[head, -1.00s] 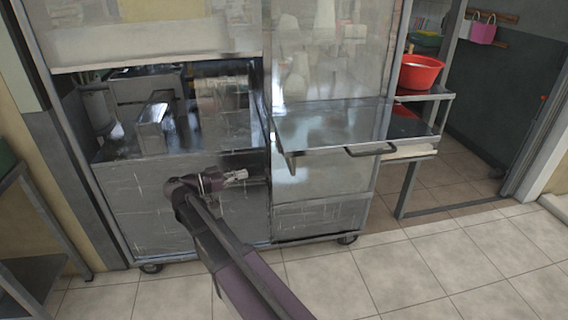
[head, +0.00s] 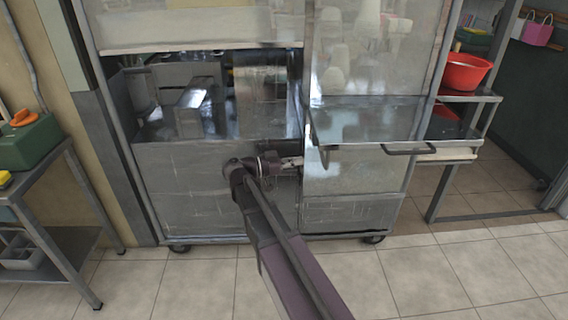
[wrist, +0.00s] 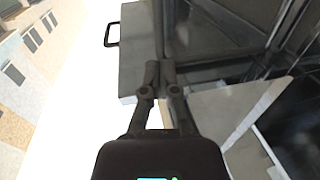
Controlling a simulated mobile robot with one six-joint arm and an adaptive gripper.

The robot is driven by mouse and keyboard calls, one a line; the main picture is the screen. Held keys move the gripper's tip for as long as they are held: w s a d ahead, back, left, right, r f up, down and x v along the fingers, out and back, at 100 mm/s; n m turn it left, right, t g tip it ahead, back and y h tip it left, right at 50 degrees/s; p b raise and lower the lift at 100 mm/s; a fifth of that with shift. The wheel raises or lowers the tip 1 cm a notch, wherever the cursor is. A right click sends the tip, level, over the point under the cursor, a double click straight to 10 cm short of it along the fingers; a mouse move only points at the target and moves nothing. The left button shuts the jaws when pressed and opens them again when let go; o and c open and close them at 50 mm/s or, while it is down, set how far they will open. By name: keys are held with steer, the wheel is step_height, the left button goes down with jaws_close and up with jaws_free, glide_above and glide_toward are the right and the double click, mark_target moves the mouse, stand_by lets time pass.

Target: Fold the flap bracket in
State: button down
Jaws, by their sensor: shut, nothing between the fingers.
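The flap bracket (head: 324,156) shows as a small metal piece under the flap's left end. My gripper (head: 299,162) is shut and empty, just left of the bracket and a little below the flap's level. In the wrist view my shut fingertips (wrist: 160,72) lie over the edge of the grey flap (wrist: 137,60), whose handle (wrist: 112,34) shows beyond. I cannot tell whether the fingers touch the bracket, which I cannot pick out there.
The glass-and-metal cart (head: 215,185) stands on wheels, with an open machine bay at left. A rack with a red bowl (head: 466,72) is at right. A side table (head: 45,215) with a green box (head: 28,142) is at left. The tiled floor in front is clear.

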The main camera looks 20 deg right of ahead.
steer(key=d, duration=0.7)
steer(key=shift+s, duration=0.3)
steer(key=shift+a, duration=0.1)
steer(key=shift+s+t, duration=0.1)
steer(key=shift+t, duration=0.2)
